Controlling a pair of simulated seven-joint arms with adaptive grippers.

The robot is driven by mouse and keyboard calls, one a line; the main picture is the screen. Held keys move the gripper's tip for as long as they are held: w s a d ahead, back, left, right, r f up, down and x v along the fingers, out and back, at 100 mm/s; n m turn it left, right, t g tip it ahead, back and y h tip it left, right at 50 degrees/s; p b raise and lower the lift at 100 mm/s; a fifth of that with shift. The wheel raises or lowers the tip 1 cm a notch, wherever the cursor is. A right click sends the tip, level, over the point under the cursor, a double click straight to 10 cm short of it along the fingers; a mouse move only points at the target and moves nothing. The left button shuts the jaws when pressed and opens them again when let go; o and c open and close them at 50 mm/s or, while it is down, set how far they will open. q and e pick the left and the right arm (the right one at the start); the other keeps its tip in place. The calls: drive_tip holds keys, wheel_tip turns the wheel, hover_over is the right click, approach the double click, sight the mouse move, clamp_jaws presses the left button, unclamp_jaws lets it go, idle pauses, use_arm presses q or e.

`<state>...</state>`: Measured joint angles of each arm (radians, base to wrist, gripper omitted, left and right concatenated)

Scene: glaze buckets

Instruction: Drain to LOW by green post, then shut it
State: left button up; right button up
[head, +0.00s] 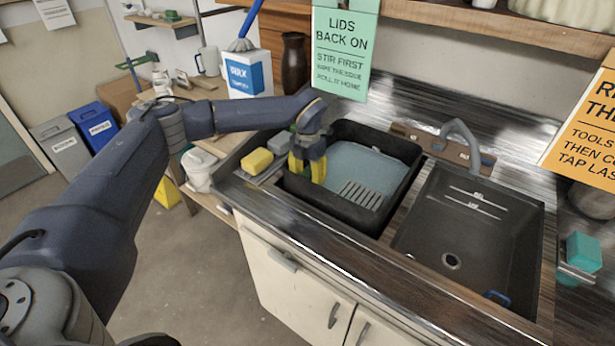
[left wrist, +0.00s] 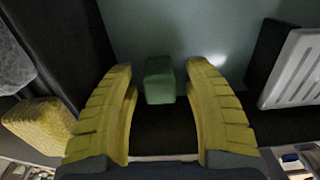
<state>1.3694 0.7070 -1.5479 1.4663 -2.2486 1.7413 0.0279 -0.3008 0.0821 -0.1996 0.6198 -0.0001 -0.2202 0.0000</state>
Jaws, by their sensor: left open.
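A black tub (head: 408,150) holds grey-blue liquid (head: 368,165), and a grey slotted plate (head: 362,195) shows at its near side. In the left wrist view, the green post (left wrist: 160,80) stands between the two yellow fingers of my left gripper (left wrist: 162,85), with a gap on each side. The liquid (left wrist: 150,30) lies beyond it. In the head view my left gripper (head: 307,168) points down inside the tub's left end, open, and the post is hidden there. My right gripper is not in view.
A yellow sponge (head: 257,161) and a grey block (head: 279,143) sit just left of the tub. A green sign (head: 343,50) hangs behind the tub.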

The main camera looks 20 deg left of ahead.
use_arm(q)
clamp_jaws()
idle(0.3)
wheel_tip(320, 180, up, 3)
drive_tip(key=shift+r, duration=0.25)
unclamp_jaws()
idle(0.3)
wheel_tip(320, 180, up, 12)
idle(0.6)
